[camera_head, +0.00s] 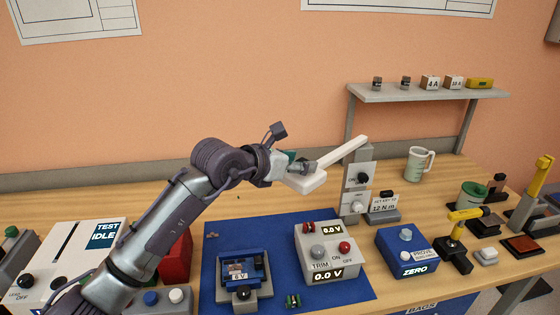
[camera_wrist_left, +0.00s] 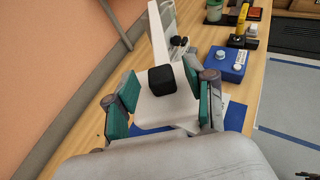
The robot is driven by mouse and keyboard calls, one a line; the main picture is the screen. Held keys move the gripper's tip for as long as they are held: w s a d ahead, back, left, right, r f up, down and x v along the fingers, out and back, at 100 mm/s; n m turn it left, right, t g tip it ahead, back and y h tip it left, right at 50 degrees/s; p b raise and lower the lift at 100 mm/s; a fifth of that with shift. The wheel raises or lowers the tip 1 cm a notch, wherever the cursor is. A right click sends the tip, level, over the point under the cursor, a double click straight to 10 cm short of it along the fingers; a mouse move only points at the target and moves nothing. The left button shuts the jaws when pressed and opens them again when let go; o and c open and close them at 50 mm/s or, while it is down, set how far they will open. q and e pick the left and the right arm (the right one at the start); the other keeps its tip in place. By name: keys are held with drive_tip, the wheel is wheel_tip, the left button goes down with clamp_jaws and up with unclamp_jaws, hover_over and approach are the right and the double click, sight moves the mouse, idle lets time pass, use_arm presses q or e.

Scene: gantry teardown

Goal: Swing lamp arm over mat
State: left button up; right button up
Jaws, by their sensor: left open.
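The white lamp arm (camera_head: 343,151) reaches from the top of a grey post (camera_head: 357,192) toward the left, ending in a white lamp head (camera_head: 306,184) above the back part of the blue mat (camera_head: 265,231). My left gripper (camera_head: 294,164) is at the lamp head. In the left wrist view its teal fingers (camera_wrist_left: 163,97) stand open on either side of the white head (camera_wrist_left: 165,112), with a black knob (camera_wrist_left: 162,79) between them. Whether either finger touches is not clear. The lamp arm (camera_wrist_left: 160,35) runs away from the head there. My right gripper is not in view.
On the mat stand a blue fixture (camera_head: 242,272) and a grey TRIM box (camera_head: 328,252). A blue ZERO box (camera_head: 407,251) is right of the mat. A measuring cup (camera_head: 420,164) stands behind, below a shelf (camera_head: 430,93). A TEST IDLE panel (camera_head: 85,250) is left.

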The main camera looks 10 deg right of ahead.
use_arm(q)
drive_tip(key=v, duration=1)
drive_tip(key=shift+a, duration=0.15)
